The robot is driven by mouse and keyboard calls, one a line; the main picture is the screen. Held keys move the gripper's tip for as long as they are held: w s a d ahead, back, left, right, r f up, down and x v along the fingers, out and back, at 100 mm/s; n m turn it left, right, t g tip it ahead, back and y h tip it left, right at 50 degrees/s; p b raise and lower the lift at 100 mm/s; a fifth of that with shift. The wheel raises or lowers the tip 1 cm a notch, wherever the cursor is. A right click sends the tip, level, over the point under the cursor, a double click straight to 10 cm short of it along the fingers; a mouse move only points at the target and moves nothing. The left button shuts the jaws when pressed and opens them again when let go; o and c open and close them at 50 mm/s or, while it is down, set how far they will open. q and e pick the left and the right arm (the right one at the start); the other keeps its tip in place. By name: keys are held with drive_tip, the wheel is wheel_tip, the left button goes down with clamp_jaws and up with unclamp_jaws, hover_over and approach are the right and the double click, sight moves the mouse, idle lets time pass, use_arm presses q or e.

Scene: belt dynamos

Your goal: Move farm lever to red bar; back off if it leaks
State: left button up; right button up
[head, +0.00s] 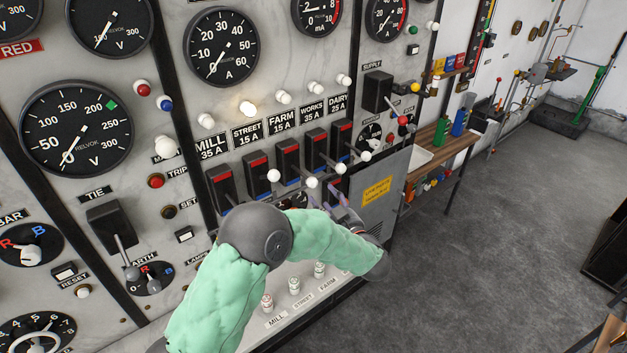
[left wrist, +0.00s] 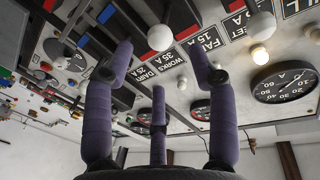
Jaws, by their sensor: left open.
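The farm lever's black housing (head: 288,158) sits under the FARM 15 A label, with a red bar (head: 287,146) at its top. Its white ball knob (head: 312,182) appears low, toward the blue strip. My left gripper (head: 339,201), open, is low beside the knobs, partly hidden by my forearm. In the left wrist view, its purple fingers (left wrist: 160,62) spread below a white lever knob (left wrist: 160,38). I cannot tell which lever that knob belongs to, and no finger clearly grips it. My right gripper is out of view.
The street knob (head: 273,175) sits higher, and the street lamp (head: 248,108) glows. The works knob (head: 340,168) and dairy knob (head: 365,156) stand close on the right. My arm hides the mill knob.

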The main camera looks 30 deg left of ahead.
sight(315, 186)
use_arm(q)
drive_tip(key=x, duration=0.8)
drive_tip(key=shift+w+a+p, duration=0.25)
drive_tip(key=shift+w+p, duration=0.05)
drive_tip(key=shift+p, duration=0.1)
clamp_jaws()
